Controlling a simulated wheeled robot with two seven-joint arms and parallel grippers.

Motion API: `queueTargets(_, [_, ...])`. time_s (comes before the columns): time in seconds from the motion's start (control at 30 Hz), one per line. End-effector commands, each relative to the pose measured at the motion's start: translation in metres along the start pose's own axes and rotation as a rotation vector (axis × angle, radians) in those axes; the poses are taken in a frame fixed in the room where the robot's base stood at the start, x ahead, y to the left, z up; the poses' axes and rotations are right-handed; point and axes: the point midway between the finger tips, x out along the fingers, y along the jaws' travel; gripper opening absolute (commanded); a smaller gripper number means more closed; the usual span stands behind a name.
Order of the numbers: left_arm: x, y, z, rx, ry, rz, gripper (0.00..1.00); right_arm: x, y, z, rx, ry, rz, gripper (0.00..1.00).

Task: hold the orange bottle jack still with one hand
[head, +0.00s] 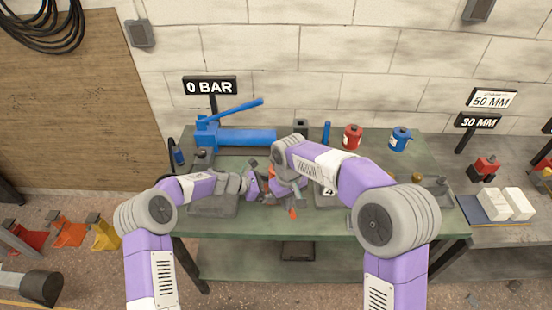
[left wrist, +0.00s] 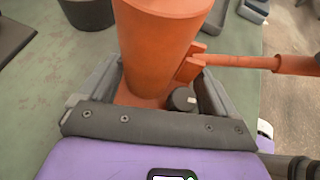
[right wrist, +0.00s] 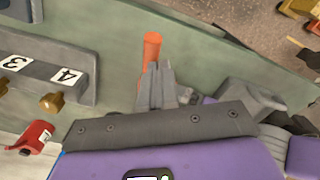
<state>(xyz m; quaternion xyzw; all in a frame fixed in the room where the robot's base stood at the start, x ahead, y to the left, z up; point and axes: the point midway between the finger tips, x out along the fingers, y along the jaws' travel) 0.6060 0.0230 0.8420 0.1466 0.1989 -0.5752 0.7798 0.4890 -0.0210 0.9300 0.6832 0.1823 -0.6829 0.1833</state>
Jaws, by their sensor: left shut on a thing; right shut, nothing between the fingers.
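The orange bottle jack (left wrist: 160,50) stands upright between the fingers of my left gripper (left wrist: 160,95), which is shut on its lower body. In the head view the jack is mostly hidden by my arms. Its orange lever (left wrist: 245,61) sticks out to the right in the left wrist view, and its end (head: 292,213) shows below my grippers in the head view. My right gripper (right wrist: 157,85) is shut and empty. An orange rod end (right wrist: 152,45) shows just past its fingertips; I cannot tell whether they touch.
A blue hand pump (head: 235,137) stands at the back of the green bench under a "0 BAR" sign (head: 210,86). Red (head: 352,137) and blue (head: 400,139) cans stand at the back right. A numbered grey block (right wrist: 45,65) lies near my right gripper.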

Motion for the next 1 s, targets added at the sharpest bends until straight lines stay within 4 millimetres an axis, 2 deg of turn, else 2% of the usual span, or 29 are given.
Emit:
queueTargets(0.17, [0.0, 0.001, 0.0, 0.001, 0.0, 0.002, 0.74, 0.009, 0.0, 0.001, 0.0, -0.005, 0.0, 0.0])
queueTargets(0.5, [0.0, 0.0, 0.001, 0.001, -0.001, 0.0, 0.74, 0.043, 0.002, 0.001, 0.001, -0.001, 0.002, 0.0])
queueTargets(0.63, [0.0, 0.0, 0.001, 0.001, -0.001, 0.0, 0.74, 0.035, 0.003, 0.0, 0.002, 0.002, 0.002, 0.0])
queueTargets(0.9, [0.0, 0.0, 0.0, 0.0, -0.001, 0.0, 0.74, 0.004, 0.002, 0.001, 0.001, -0.001, 0.001, 0.0])
queueTargets(1.0, [0.0, 0.0, 0.0, 0.0, -0.001, 0.001, 0.74, 0.001, 0.002, 0.002, 0.0, -0.003, 0.001, 0.0])
